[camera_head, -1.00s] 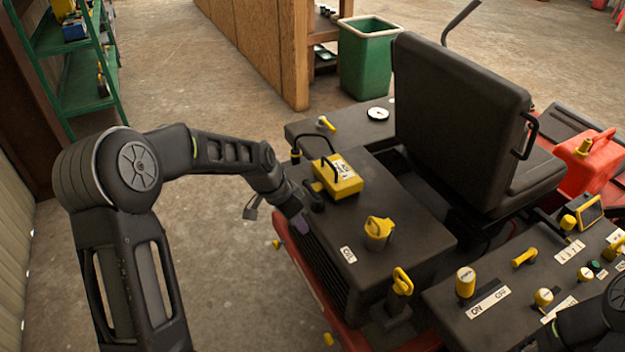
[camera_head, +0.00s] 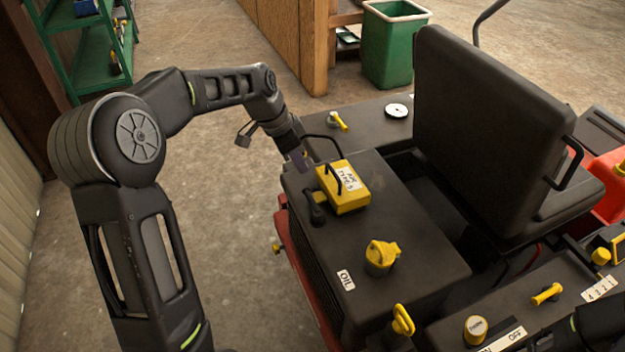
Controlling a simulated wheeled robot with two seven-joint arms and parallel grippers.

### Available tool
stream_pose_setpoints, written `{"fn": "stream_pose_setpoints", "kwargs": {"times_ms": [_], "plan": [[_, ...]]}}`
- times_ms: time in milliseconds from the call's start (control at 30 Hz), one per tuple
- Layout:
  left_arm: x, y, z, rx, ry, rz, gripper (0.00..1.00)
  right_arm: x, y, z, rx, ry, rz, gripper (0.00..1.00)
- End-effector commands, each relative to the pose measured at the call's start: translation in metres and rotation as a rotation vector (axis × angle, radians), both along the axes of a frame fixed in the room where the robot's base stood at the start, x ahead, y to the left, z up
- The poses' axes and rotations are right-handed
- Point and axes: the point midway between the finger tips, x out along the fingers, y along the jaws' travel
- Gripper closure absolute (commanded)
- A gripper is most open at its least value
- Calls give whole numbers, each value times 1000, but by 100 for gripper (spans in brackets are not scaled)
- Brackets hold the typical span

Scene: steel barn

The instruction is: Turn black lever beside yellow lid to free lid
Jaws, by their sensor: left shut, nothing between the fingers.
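The yellow lid (camera_head: 350,203) is a boxy cover with a white label and a black handle, on the black engine housing (camera_head: 405,215). The black lever (camera_head: 316,212) stands at the lid's left front corner, with its round foot on the housing. My left gripper (camera_head: 302,163) points down by the housing's far left edge, just left of and behind the lid. It is shut and empty, apart from the lever. Its fingertips are small and dark here. My right gripper is out of view.
A yellow cap (camera_head: 381,254) and an OIL label (camera_head: 346,280) are nearer on the housing. A yellow-handled part (camera_head: 402,320) stands at its front. The black seat (camera_head: 490,120) rises to the right. The floor left of the machine is clear.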

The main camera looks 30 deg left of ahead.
Motion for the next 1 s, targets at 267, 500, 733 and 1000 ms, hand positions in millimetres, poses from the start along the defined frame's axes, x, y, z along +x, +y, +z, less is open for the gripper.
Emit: {"fn": "stream_pose_setpoints", "kwargs": {"times_ms": [267,500,733,1000], "plan": [[5,-6,-22,-2,3,0,100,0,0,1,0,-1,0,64],[16,-15,-61,-1,5,-1,100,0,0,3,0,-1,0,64],[24,-22,-88,-1,2,0,100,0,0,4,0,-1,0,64],[26,-23,-94,0,0,1,100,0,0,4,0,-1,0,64]]}}
